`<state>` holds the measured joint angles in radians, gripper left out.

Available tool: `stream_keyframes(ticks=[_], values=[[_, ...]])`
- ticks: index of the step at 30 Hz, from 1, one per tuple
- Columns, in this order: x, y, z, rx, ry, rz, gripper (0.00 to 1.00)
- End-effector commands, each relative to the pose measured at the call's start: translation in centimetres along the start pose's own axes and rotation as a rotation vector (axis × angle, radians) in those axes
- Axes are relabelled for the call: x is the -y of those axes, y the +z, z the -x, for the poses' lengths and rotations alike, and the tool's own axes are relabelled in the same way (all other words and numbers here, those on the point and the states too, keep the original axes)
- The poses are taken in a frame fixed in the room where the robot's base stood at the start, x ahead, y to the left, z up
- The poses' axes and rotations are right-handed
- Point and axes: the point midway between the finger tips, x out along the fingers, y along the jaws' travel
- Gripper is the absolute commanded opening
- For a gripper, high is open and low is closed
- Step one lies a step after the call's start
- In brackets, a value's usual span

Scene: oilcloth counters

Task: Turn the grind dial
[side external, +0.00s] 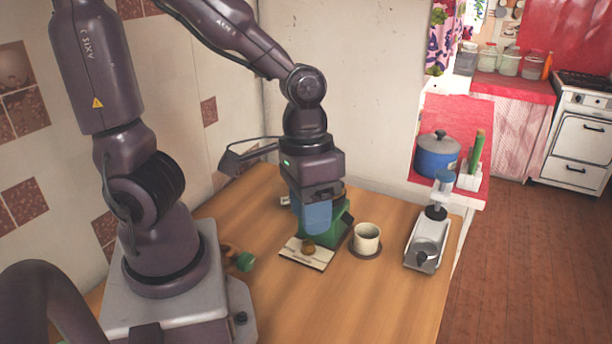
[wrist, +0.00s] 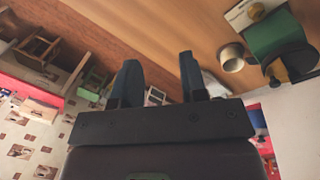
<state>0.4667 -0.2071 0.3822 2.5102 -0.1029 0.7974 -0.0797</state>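A green machine (side external: 335,230) stands on the wooden counter, partly hidden behind my gripper in the side view. It also shows at the upper right of the wrist view (wrist: 272,38). A cream plate (side external: 298,259) lies at its front, with a round brown knob (side external: 308,246) by its back edge; I cannot tell for sure whether this knob is the grind dial. My gripper (side external: 318,230) points down beside the green machine, with its blue fingers overlapping it in the side view. In the wrist view the fingers (wrist: 158,75) are apart with nothing between them.
A cream cup (side external: 366,237) stands on a dark saucer right of the machine. Further right is a white and grey device (side external: 422,255) with a blue-topped part. A small green-ended object (side external: 245,262) lies to the left. The front counter is clear.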

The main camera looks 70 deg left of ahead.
Motion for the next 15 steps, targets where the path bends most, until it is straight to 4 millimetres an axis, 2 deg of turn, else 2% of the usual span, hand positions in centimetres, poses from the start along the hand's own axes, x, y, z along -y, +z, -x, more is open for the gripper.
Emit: stream_keyframes(ticks=[1,6,15], values=[[-0.1,0.0,0.9,-0.029,0.006,-0.026,0.39],[-0.1,0.1,3.2,-0.102,0.0,-0.095,0.39],[0.0,0.3,4.9,-0.163,-0.02,-0.143,0.39]])
